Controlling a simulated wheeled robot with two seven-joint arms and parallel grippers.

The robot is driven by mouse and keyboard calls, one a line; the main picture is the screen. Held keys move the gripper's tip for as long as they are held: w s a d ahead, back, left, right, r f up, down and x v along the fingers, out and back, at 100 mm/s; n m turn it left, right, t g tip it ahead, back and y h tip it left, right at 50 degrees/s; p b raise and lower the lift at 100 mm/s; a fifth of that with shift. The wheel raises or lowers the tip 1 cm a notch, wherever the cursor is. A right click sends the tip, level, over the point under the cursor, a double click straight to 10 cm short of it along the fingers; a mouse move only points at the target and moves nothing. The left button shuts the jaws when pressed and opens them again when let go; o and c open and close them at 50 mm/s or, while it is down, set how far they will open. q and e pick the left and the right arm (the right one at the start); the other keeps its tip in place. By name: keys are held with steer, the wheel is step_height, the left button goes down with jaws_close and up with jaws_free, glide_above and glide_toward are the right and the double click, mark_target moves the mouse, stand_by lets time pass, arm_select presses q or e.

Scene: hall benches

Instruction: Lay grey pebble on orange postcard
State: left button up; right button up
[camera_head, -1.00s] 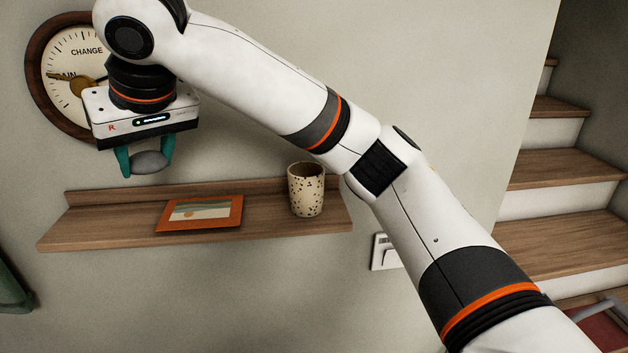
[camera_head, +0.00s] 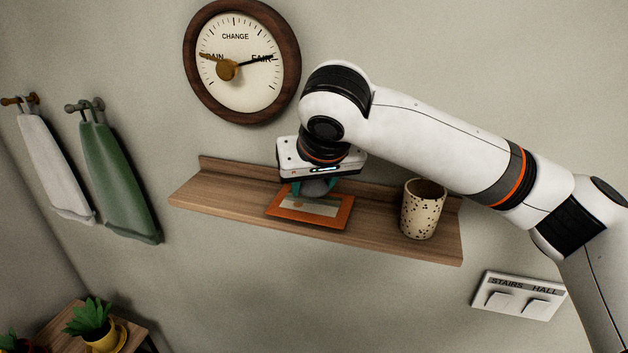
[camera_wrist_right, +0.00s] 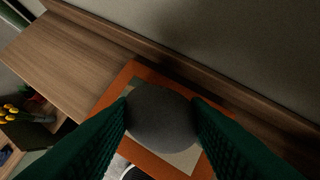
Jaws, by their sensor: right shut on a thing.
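The grey pebble (camera_wrist_right: 160,117) is between the green fingers of my right gripper (camera_wrist_right: 162,122), which is shut on it. In the head view the right gripper (camera_head: 315,188) is low over the orange postcard (camera_head: 334,222), with the pebble (camera_head: 315,186) partly hidden by the wrist and fingers. The postcard lies on the wooden shelf and also shows under the pebble in the right wrist view (camera_wrist_right: 137,72). I cannot tell whether the pebble touches the card. My left gripper is not in view.
The wooden shelf (camera_head: 225,200) has a raised back edge and bare room at its left. A speckled cup (camera_head: 422,210) stands right of the postcard. A round dial (camera_head: 240,100) hangs above. A switch plate (camera_head: 518,296) is below right.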

steer(key=shift+f, duration=0.45)
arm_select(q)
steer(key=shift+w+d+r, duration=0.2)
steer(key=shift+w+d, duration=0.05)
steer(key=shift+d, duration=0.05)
arm_select(e)
steer(key=shift+f, duration=0.1)
steer(key=shift+f, duration=0.15)
steer(key=o, duration=1)
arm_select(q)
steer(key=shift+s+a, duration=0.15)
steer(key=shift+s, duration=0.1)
